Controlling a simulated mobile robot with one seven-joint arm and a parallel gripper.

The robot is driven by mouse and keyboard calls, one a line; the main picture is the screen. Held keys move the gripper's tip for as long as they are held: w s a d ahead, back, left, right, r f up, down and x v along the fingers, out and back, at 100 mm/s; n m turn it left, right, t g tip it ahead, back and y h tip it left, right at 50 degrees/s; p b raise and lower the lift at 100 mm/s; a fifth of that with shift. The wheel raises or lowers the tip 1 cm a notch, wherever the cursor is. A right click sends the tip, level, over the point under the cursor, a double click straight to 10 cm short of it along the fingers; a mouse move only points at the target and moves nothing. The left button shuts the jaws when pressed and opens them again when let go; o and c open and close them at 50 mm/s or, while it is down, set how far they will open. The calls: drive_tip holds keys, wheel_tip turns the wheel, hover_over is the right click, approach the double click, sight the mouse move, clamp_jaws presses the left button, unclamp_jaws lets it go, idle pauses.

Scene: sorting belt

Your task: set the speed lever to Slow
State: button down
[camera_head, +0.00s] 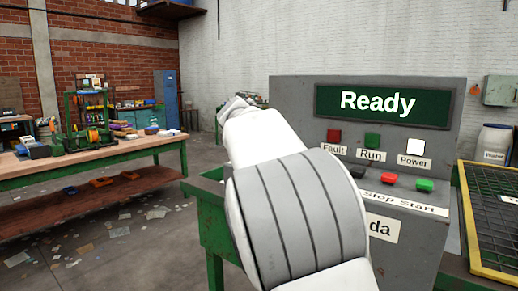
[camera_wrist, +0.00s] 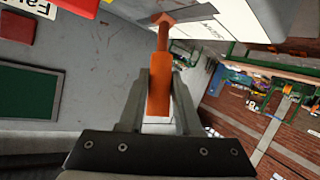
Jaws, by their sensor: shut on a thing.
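The speed lever's orange handle (camera_wrist: 158,95) stands between the two fingers of my gripper (camera_wrist: 160,76) in the wrist view. My gripper is shut on it. The handle runs up the picture to a wider orange piece beside a grey plate. A white label (camera_wrist: 205,28) lies near that end, but its words cannot be read, so the lever's setting cannot be told. In the head view my arm covers the lever and gripper. The grey control panel (camera_head: 290,100) there has a green screen (camera_head: 384,103) reading "Ready".
On the panel are Fault (camera_head: 334,135), Run (camera_head: 372,140) and Power (camera_head: 415,146) lamps; the Power lamp is white. Below are a red button (camera_head: 389,178) and a green button (camera_head: 425,185). A yellow-edged mesh guard (camera_head: 492,225) stands right; a workbench (camera_head: 100,158) stands left, with floor between.

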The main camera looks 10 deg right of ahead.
drive_tip(key=shift+s+a+f+t+b, duration=0.15)
drive_tip(key=shift+t+b, duration=0.15)
drive_tip(key=shift+b, duration=0.35)
drive_tip(key=c, duration=0.6)
unclamp_jaws()
drive_tip(key=b+v, duration=0.2)
drive_tip(key=v, duration=1.5)
drive_tip(key=shift+s, duration=0.15)
